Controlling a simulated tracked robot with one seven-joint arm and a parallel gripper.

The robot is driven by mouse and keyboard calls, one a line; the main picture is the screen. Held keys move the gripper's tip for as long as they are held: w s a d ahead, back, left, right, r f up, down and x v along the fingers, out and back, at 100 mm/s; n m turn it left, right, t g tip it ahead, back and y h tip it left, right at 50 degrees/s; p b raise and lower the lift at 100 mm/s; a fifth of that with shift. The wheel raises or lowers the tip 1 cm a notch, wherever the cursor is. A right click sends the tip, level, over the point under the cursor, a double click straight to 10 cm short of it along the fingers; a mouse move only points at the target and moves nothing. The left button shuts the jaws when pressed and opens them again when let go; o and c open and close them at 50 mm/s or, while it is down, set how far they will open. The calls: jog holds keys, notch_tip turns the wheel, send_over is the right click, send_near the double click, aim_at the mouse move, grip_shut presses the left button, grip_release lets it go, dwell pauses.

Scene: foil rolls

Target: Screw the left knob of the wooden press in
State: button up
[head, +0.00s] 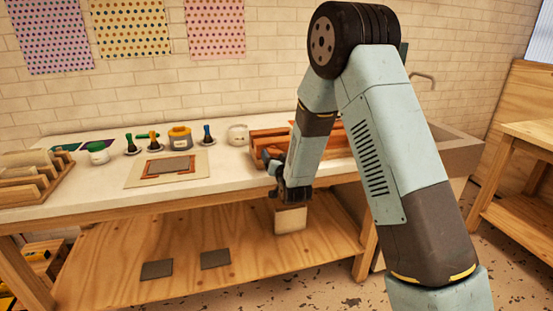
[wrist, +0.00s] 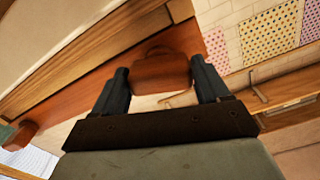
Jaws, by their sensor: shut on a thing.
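The wooden press (head: 268,135) stands at the right part of the bench, partly hidden behind my arm. In the wrist view it shows as a long tilted beam (wrist: 90,62). My gripper (head: 268,160) is at the front left end of the press. It also shows in the wrist view (wrist: 163,82), its two dark fingers on either side of a reddish-brown knob (wrist: 161,72), shut on it. By its place this is the left knob; the head view hides it. A second reddish knob (wrist: 22,136) shows farther along the beam, clear of my gripper.
The bench top (head: 60,185) holds a printing frame (head: 168,168), jars (head: 180,137) and brushes left of the press. A pale block (head: 291,219) shows below my gripper near the bench front. A sink (head: 455,150) is at right.

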jog(key=m, duration=0.4)
jog(key=shift+d+m, duration=0.25)
jog(key=shift+m, duration=0.15)
jog(key=m, duration=0.3)
jog(key=shift+f+m, duration=0.1)
jog(key=shift+m, duration=0.3)
jog(key=m, duration=0.7)
jog(key=shift+d+f, duration=0.1)
jog(key=shift+f, duration=0.05)
jog(key=shift+m, duration=1)
jog(key=shift+c, duration=0.4)
jog(key=m, duration=1)
jog(key=shift+a, duration=0.2)
jog(key=shift+r+m, duration=0.25)
jog(key=shift+m, duration=0.85)
